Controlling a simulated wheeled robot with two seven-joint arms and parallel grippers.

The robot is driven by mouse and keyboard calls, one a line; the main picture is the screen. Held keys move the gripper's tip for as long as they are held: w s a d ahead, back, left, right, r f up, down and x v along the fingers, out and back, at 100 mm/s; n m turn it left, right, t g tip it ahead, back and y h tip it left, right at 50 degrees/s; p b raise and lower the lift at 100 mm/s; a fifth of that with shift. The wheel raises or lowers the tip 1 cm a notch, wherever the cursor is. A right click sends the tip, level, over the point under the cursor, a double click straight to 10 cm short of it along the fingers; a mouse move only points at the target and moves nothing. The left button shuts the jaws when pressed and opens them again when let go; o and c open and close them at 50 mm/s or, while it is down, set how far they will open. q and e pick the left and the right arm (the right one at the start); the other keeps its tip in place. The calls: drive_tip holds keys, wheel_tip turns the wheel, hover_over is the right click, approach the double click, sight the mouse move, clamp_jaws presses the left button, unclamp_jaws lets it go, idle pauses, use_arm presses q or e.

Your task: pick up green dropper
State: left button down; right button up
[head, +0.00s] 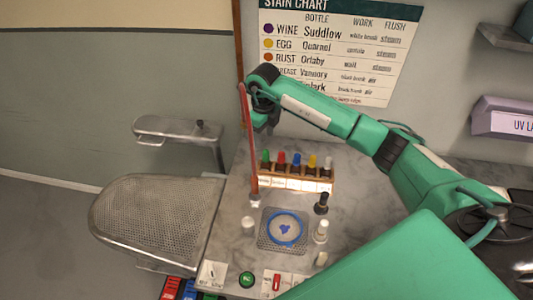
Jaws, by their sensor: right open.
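The green dropper (265,157) stands upright in a small wooden rack (294,182) on the grey worktop, at the left end of the row. My right gripper (266,125) hangs above and behind the rack, near the green dropper in the picture and apart from it. It is open, with nothing seen between its fingers. My left gripper is out of view.
A perforated plate with a blue ring (285,228) and small bottles (321,204) stand in front.

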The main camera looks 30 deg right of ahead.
sight(266, 150)
wheel_tip(266, 150, down, 4)
drive_tip(key=shift+r+p, duration=0.25)
drive_tip(key=shift+p, duration=0.15)
drive_tip(key=f+p, duration=0.2)
drive_tip(key=f, duration=0.1)
drive_tip(key=f+p, duration=0.1)
drive_tip(key=shift+w+d+f, duration=0.1)
drive_tip(key=shift+d+f, duration=0.25)
drive_tip(key=shift+f, duration=0.4)
drive_tip(key=c, duration=1)
